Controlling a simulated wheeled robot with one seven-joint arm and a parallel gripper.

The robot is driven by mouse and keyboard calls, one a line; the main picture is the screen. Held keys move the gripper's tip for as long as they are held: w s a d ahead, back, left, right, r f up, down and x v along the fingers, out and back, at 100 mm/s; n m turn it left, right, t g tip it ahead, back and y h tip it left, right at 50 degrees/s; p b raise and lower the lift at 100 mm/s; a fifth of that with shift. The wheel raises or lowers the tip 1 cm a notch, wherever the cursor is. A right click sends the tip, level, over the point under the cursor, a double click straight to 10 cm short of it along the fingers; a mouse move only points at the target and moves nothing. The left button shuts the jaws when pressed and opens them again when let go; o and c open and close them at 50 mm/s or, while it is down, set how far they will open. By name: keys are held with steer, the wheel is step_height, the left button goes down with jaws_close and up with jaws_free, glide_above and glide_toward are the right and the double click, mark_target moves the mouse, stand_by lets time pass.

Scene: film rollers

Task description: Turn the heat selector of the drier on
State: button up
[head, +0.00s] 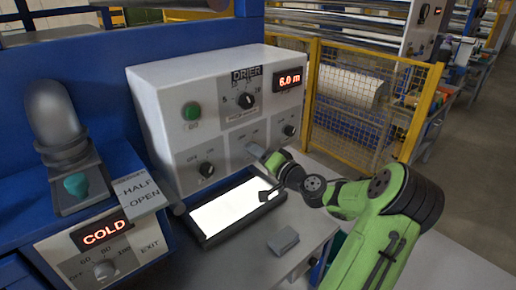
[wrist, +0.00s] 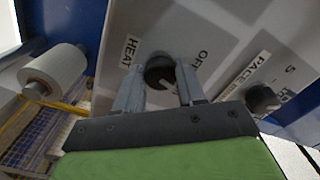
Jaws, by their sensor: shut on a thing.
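The drier (head: 215,135) is a white cabinet with a green button, a dial and a lit display reading 6.0 m. Its heat selector (wrist: 160,69) is a dark round knob beside a HEAT label, with OFF lettering on its right in the wrist view. My gripper (wrist: 159,76) has its two grey fingers on either side of this knob and is shut on it. In the head view my gripper (head: 255,151) reaches the lower middle of the drier's front and hides the heat selector. I cannot tell which way the knob points.
Another knob (head: 206,169) with OFF and ON labels is on the left, and one (head: 289,130) on the right. The pace dial (head: 245,101) is above. A bright screen (head: 235,205) lies below my gripper. A yellow fence (head: 311,95) stands to the right.

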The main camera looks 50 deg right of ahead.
steer(key=shift+m+p, duration=0.75)
steer(key=shift+m, duration=0.55)
steer(key=o, duration=1.1)
steer(key=shift+c, duration=0.2)
steer(key=s+a+b, duration=0.1)
steer(key=s, duration=1.4)
steer(key=shift+s+a, duration=0.35)
steer(key=shift+a, duration=0.05)
